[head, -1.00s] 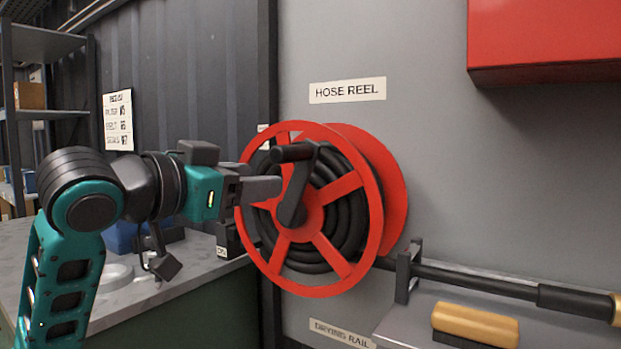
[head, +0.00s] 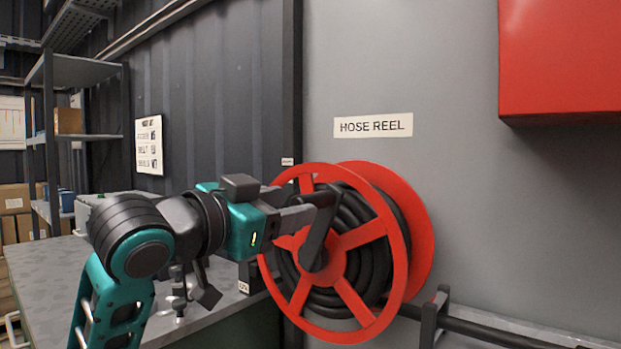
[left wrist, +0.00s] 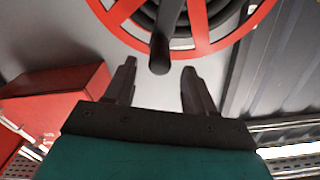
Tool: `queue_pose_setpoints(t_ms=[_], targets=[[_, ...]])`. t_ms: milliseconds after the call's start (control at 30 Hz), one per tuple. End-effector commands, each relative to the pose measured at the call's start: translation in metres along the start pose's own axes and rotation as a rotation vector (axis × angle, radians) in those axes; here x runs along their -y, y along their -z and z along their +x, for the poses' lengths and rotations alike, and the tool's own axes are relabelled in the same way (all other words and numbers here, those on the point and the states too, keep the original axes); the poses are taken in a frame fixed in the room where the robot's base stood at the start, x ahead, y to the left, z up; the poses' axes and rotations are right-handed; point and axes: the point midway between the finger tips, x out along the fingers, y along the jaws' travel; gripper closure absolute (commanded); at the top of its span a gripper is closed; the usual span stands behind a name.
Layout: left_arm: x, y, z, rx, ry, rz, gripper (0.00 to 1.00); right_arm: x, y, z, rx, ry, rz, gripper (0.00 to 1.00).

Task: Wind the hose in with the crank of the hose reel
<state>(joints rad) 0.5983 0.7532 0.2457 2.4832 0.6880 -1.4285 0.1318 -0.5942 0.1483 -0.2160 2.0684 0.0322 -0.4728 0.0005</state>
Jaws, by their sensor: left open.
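The red hose reel (head: 360,237) is on the grey wall, with black hose (head: 372,265) coiled in it. Its dark crank (head: 317,245) points up from the hub. My left gripper (head: 312,207) is open at the crank's upper end and hides most of the handle in the head view. In the left wrist view the round handle (left wrist: 160,52) stands between the tips of the two open fingers (left wrist: 158,75), with a gap on either side. My right gripper is in no view.
A grey-topped workbench (head: 60,265) stands at left, below my left arm. A red box (head: 560,60) hangs at upper right. A shelf rack (head: 90,70) stands at far left.

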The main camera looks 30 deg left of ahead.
Motion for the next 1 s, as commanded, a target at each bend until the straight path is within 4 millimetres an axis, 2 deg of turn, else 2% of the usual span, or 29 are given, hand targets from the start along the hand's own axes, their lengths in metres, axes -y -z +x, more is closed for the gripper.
queue_pose_setpoints(t_ms=[33,67,300,500,733,1000], targets=[[0.001,0.004,0.007,0.006,-0.004,-0.003,0.45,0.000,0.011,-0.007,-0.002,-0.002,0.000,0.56],[0.000,0.004,0.011,0.005,-0.004,-0.002,0.45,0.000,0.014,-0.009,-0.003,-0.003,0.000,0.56],[0.000,-0.001,0.049,0.000,0.000,-0.002,0.45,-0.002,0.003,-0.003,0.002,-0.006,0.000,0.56],[-0.001,-0.001,0.059,-0.001,0.000,0.002,0.45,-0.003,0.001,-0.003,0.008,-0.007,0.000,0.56],[-0.001,-0.001,0.060,0.000,0.000,0.003,0.45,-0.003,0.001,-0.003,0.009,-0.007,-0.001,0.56],[-0.001,-0.001,0.060,0.000,0.000,0.002,0.69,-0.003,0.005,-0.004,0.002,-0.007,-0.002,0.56]])
